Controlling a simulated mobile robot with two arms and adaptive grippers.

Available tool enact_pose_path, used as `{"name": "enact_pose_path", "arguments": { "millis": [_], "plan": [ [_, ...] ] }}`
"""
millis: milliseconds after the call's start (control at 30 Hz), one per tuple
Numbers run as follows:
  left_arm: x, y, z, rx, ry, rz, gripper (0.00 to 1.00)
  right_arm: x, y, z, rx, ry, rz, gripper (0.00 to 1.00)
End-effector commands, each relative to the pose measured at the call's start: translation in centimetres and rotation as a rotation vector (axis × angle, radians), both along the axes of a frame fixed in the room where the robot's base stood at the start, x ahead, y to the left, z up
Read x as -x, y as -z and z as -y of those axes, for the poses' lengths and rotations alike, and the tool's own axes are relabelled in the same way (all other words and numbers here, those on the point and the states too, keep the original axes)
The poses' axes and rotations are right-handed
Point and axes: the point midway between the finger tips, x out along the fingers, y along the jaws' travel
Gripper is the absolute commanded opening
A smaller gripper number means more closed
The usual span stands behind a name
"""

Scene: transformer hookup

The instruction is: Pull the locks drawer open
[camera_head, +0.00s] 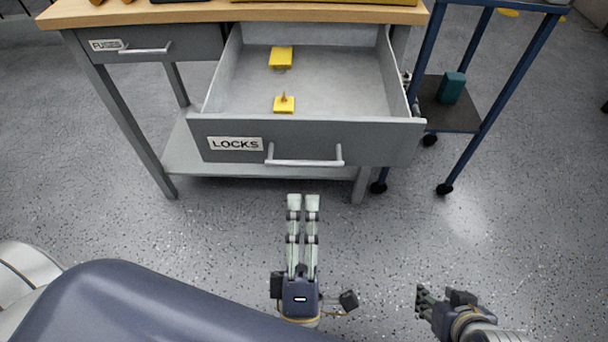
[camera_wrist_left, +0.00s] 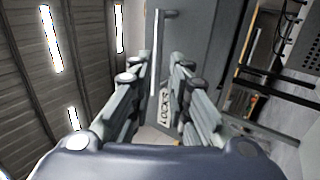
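The grey locks drawer (camera_head: 375,139) stands pulled well out of the bench, its inside exposed. Its front carries a LOCKS label (camera_head: 235,143) and a pale bar handle (camera_head: 304,162). Two yellow lock pieces (camera_head: 281,56) (camera_head: 284,104) lie inside. My left gripper (camera_head: 303,201) is in front of the drawer, apart from the handle, with nothing held. In the left wrist view its fingers (camera_wrist_left: 158,92) are spread, with the handle (camera_wrist_left: 155,58) showing beyond and between them. My right gripper (camera_head: 427,296) is low at the right, away from the drawer; its finger opening is unclear.
A closed fuses drawer (camera_head: 150,45) is at the left under the wooden benchtop (camera_head: 190,13). A blue cart (camera_head: 492,95) stands close to the right, with a teal object (camera_head: 452,87) on its lower shelf. The floor before the drawer is clear.

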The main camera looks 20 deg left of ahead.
Motion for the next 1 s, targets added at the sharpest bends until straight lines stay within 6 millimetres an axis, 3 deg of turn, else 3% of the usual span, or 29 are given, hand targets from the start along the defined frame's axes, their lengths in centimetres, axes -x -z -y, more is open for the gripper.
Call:
{"name": "enact_pose_path", "arguments": {
  "millis": [100,333,1000],
  "plan": [
    [1.7,1.3,0.5,-0.002,0.001,-0.004,0.17,0.0,0.0,0.0,0.0,0.0,0.001,0.4],
    [3.2,2.2,0.9,0.0,0.001,-0.001,0.17,0.0,0.0,0.0,0.0,0.0,0.001,0.4],
    [2.7,2.1,1.3,-0.025,0.016,-0.01,0.17,0.0,0.0,0.0,0.0,0.0,0.0,0.4]
  ]
}}
